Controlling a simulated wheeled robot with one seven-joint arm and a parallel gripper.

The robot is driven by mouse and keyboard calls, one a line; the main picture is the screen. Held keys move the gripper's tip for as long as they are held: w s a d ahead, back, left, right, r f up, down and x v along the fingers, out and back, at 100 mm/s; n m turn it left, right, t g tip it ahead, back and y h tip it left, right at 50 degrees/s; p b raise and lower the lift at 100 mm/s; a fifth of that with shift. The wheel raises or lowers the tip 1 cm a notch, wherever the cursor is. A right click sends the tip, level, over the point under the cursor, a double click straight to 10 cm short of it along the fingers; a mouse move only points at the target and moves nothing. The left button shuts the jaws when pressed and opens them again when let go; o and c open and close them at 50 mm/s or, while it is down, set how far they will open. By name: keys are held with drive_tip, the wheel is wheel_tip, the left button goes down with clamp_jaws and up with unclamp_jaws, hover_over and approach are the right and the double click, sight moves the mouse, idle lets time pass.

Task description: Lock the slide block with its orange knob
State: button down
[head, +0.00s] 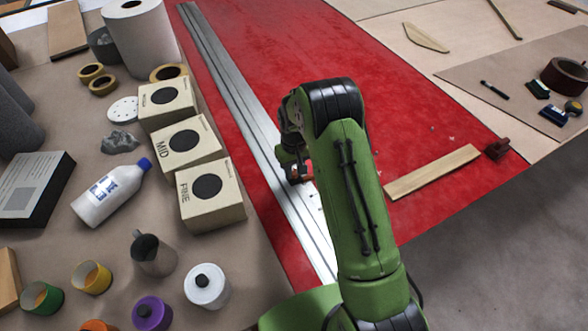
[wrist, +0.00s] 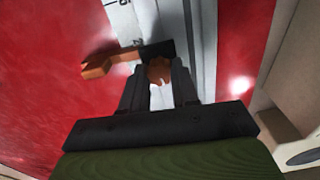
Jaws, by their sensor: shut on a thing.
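The orange knob (wrist: 159,71) sits between the two fingertips of my gripper (wrist: 159,84) in the wrist view, and the gripper is shut on it. Just beyond it is the dark slide block (wrist: 160,48) on the metal rail. An orange arm (wrist: 98,66) sticks out from the block to the left, over the red surface. In the head view my gripper (head: 294,170) is low over the rail, partly hidden by my green arm. A bit of orange (head: 301,174) shows there. How far the knob is turned cannot be told.
The long metal rail (head: 232,75), with scale marks in the wrist view, crosses the red surface (head: 300,40). Left of it stand several boxes (head: 212,195), a white bottle (head: 110,192) and several pots. A wooden strip (head: 432,172) lies right of my arm.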

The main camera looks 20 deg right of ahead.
sight(294, 172)
drive_tip(key=shift+m, duration=0.8)
drive_tip(key=c, duration=0.8)
unclamp_jaws()
drive_tip(key=shift+c, duration=0.2)
drive_tip(key=shift+r, duration=0.1)
wheel_tip(294, 172, up, 16)
drive_tip(key=p, duration=0.2)
drive_tip(key=shift+f+p, duration=0.2)
drive_tip(key=shift+p, duration=0.15)
drive_tip(key=shift+r, duration=0.1)
